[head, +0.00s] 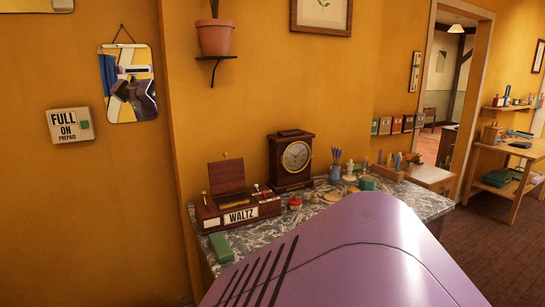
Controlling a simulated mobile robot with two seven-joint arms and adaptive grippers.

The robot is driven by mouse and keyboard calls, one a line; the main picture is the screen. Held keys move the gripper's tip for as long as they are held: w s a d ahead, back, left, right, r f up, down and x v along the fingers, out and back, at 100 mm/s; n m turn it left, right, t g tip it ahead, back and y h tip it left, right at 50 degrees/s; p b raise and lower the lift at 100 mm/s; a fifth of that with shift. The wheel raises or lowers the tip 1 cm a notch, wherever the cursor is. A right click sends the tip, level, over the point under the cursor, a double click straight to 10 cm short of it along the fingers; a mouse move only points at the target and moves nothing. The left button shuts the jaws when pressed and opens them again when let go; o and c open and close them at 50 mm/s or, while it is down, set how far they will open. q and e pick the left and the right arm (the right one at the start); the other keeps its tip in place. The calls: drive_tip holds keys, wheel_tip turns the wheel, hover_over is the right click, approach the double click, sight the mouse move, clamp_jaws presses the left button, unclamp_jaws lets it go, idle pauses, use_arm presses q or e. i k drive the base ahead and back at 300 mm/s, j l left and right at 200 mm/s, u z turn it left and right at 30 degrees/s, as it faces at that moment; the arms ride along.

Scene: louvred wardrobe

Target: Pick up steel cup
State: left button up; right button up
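I cannot make out a steel cup in the head view. The marble-topped counter (262,232) holds several small items, among them a dark green cup-like item (367,184) and a blue pot (335,174) with thin sticks standing in it. Neither looks like steel. Neither of my grippers shows. A large smooth purple shape covers the lower middle and the front of the counter, so anything behind it is hidden.
A wooden clock (291,160) and an open box (238,205) labelled WALTZ stand on the counter. A potted plant (215,38) sits on a wall shelf. A doorway (445,90), a wooden workbench (508,150) and dark floor (485,235) lie to the right.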

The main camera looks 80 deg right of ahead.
sight(408, 165)
drive_tip(key=z, duration=3.55)
drive_tip(key=i+l+z, duration=0.1)
drive_tip(key=z, duration=0.3)
drive_tip(key=i+z, duration=0.55)
drive_tip(key=z, duration=0.2)
drive_tip(key=i+j, duration=0.1)
drive_tip(key=i, duration=1.5)
drive_tip(key=i+u, duration=0.15)
drive_tip(key=i, duration=0.6)
drive_tip(key=i+l+u, duration=0.15)
drive_tip(key=i, duration=0.6)
drive_tip(key=u, duration=1.65)
drive_tip(key=i+l, duration=0.5)
drive_tip(key=i, duration=0.15)
